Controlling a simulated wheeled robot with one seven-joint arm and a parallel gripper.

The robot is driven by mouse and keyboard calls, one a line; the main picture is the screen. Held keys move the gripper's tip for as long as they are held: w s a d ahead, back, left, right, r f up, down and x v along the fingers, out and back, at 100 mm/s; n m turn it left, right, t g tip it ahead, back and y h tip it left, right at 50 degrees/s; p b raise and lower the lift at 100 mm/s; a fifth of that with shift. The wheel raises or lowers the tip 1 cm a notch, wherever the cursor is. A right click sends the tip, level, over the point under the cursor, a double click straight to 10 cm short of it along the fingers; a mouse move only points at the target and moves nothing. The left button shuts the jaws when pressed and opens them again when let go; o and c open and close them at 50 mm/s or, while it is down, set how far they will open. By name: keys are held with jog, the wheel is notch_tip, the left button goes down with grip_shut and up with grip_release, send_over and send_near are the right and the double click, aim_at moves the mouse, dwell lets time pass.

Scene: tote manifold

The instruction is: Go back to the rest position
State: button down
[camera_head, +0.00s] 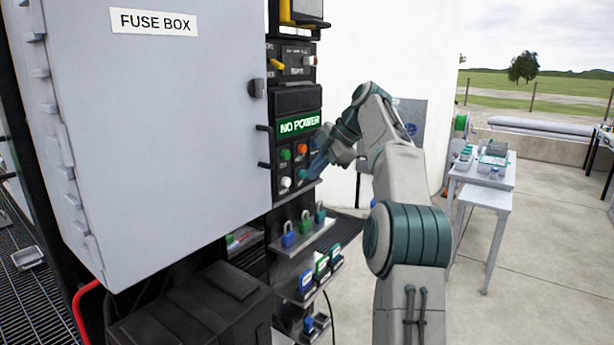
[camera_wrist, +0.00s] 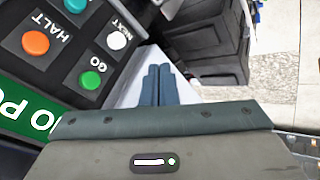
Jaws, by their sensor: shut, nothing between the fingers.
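My gripper (camera_head: 314,170) is in front of the button panel, close to its right edge in the head view. In the wrist view its two blue-grey fingers (camera_wrist: 160,82) are pressed together with nothing between them. The panel carries an orange HALT button (camera_wrist: 36,42), a green GO button (camera_wrist: 90,80) and a white NEXT button (camera_wrist: 116,40). In the wrist view the fingertips lie beside the panel, apart from these buttons. The gripper partly covers the panel's lower right in the head view. My arm reaches in from the lower right.
The grey fuse box (camera_head: 150,130) fills the left. A green display (camera_head: 300,123) reads NO POWER. Padlocks (camera_head: 304,226) stand on a shelf below the panel. A small table (camera_head: 482,181) with items stands at right. The concrete floor at right has free room.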

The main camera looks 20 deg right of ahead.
jog(key=shift+s+d+r, duration=0.1)
jog(key=shift+s+r, duration=0.05)
jog(key=s+a+f+m+g+h, duration=0.1)
jog(key=s+a+f+m+h, duration=0.35)
jog(key=s+a+m, duration=0.65)
jog(key=s+a+f+m, duration=0.1)
jog(key=s+f+m, duration=0.1)
jog(key=s+f, duration=0.3)
jog(key=s+a+f+m+h, duration=0.1)
jog(key=s+f+m, duration=0.2)
jog(key=s, duration=0.9)
jog(key=s+a+f+m, duration=0.1)
jog(key=s+f+m, duration=0.2)
jog(key=s+f, duration=0.5)
jog(key=shift+s+a+f, duration=0.15)
jog(key=shift+a+f, duration=0.05)
jog(key=shift+a, duration=0.2)
